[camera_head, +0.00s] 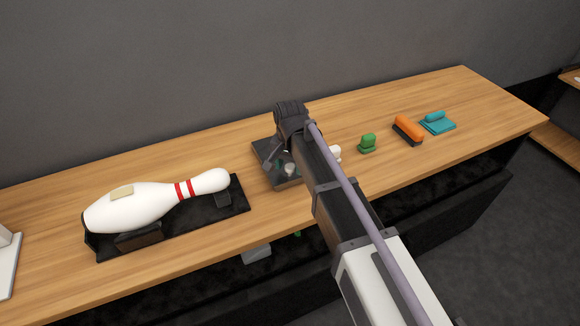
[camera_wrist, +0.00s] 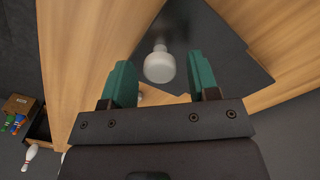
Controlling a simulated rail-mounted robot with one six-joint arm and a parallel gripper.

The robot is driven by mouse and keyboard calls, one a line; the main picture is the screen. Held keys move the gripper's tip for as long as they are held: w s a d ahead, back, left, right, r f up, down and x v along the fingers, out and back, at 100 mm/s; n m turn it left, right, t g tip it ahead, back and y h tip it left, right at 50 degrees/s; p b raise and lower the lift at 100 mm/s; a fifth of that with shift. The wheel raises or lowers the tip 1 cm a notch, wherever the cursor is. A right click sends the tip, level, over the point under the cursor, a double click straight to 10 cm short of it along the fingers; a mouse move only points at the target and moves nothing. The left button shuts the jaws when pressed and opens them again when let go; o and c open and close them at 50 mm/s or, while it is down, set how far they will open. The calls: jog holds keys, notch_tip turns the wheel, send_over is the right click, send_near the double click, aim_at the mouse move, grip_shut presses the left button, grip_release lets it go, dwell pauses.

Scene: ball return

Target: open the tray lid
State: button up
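A dark grey tray (camera_head: 262,148) lies on the wooden bench, mostly hidden behind my arm in the head view. In the wrist view its flat dark lid (camera_wrist: 220,45) shows, with a pale grey knob (camera_wrist: 158,66) standing on it. My gripper (camera_wrist: 161,75) has two green fingers, apart, one to each side of the knob in the picture. Gaps show between the knob and both fingers. I cannot tell whether the fingertips are level with the knob. In the head view the fingers are largely hidden by my wrist.
A white bowling pin (camera_head: 135,207) lies on a black cradle (camera_head: 238,195) left of the tray. A green object (camera_head: 367,144), an orange brush-like object (camera_head: 408,128) and a teal object (camera_head: 438,123) stand to the right. Bare bench lies between. A wall runs behind.

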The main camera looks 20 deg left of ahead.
grip_shut()
dwell(0.3)
jog(key=w+a, duration=0.2)
jog(key=w, duration=0.1)
jog(key=w+a, duration=0.5)
jog(key=shift+w+a, duration=0.3)
jog(key=shift+w, duration=0.1)
jog(key=shift+o, duration=0.5)
grip_release()
notch_tip(320, 180, up, 11)
jog(key=p, duration=1.1)
